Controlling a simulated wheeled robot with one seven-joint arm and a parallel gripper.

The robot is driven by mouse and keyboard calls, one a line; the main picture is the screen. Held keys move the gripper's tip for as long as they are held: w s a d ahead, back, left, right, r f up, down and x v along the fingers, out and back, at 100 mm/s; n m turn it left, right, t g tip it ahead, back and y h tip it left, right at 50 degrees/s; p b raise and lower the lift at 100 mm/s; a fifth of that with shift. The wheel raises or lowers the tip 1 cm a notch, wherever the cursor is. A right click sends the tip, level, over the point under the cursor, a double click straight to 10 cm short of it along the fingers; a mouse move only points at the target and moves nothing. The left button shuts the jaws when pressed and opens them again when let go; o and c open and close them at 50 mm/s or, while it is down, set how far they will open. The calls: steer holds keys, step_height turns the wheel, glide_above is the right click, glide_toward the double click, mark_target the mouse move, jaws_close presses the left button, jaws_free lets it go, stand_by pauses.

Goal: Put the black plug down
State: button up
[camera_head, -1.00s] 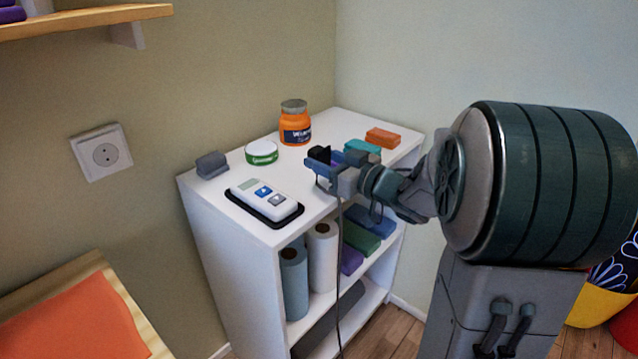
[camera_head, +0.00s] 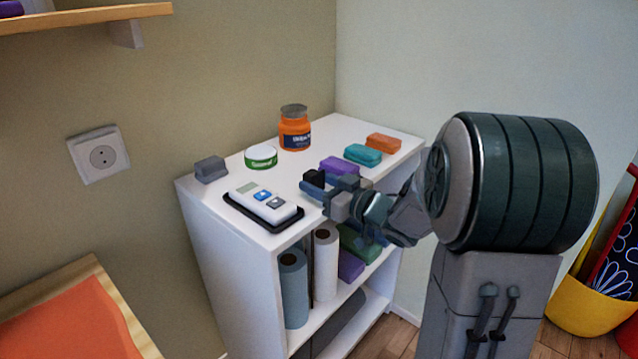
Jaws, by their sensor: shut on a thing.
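The black plug (camera_head: 314,178) is held between the fingers of my gripper (camera_head: 322,187). My gripper is shut on it and sits over the right front part of the white shelf unit's top (camera_head: 268,236). Whether the plug touches the surface I cannot tell. Part of the plug is hidden by the fingers.
A white device in a black tray (camera_head: 264,205) lies just left of my gripper. Behind stand a grey block (camera_head: 211,169), a white-green tin (camera_head: 261,157) and an orange jar (camera_head: 295,130). Purple (camera_head: 340,166), teal (camera_head: 362,154) and orange (camera_head: 383,143) blocks lie to the right. A wall socket (camera_head: 99,155) is at left.

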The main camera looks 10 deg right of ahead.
steer(key=shift+f, duration=0.3)
steer(key=o, duration=1.3)
steer(key=shift+c, duration=0.2)
steer(key=shift+r, duration=0.1)
